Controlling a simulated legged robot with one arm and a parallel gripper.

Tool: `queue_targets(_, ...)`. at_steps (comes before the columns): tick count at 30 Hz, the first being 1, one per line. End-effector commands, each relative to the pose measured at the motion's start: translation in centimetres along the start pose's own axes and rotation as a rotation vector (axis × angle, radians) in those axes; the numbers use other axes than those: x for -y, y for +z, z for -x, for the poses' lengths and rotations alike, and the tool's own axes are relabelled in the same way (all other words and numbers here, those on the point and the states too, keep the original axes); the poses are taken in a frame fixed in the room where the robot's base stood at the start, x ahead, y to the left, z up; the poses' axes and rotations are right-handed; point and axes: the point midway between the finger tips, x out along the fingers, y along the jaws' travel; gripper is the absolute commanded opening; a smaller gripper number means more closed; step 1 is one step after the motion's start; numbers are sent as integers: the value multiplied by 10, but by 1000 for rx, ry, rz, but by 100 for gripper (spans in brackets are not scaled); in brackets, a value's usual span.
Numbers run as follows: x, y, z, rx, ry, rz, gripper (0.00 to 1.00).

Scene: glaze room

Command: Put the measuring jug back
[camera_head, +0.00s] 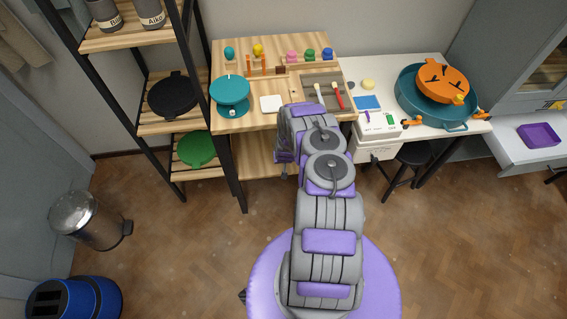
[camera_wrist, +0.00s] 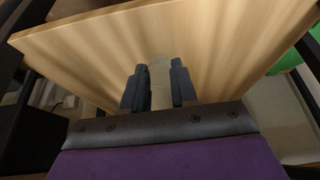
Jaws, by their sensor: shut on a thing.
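In the wrist view my gripper (camera_wrist: 158,84) is shut, its two dark fingers on either side of a pale beige piece (camera_wrist: 160,88). This piece is taken to be part of the measuring jug; only a narrow part of it shows, so its full shape cannot be told. A broad pale wooden board (camera_wrist: 90,50) lies close beyond the fingertips. Whether the held thing touches it cannot be told. In the head view my arm reaches to the front of the wooden bench and hides the fingers and the held thing.
The wooden bench (camera_head: 225,55) holds a teal banding wheel (camera_head: 231,91), a white tile (camera_head: 271,103) and a tool tray (camera_head: 345,82). A shelf rack with a black dish (camera_head: 173,96) and green dish (camera_head: 197,149) stands left. A white table (camera_head: 430,65) stands right.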

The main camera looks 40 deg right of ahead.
Motion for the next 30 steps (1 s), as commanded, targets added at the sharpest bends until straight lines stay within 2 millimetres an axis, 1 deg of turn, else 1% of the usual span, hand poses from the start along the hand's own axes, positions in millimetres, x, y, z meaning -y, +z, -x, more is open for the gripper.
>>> queue_targets(1, -2, 6, -12, 1, 0, -4, 0)
queue_targets(4, -3, 8, -23, 0, -1, -6, 0)
queue_targets(11, -1, 10, -22, -1, 2, -3, 0)
queue_targets(12, -1, 10, -22, -1, 3, -2, 32)
queue_targets(19, 0, 10, -21, -2, 3, -2, 53)
queue_targets(26, -2, 10, -22, 0, 0, -3, 53)
queue_targets(30, -2, 9, -14, 0, 0, -4, 53)
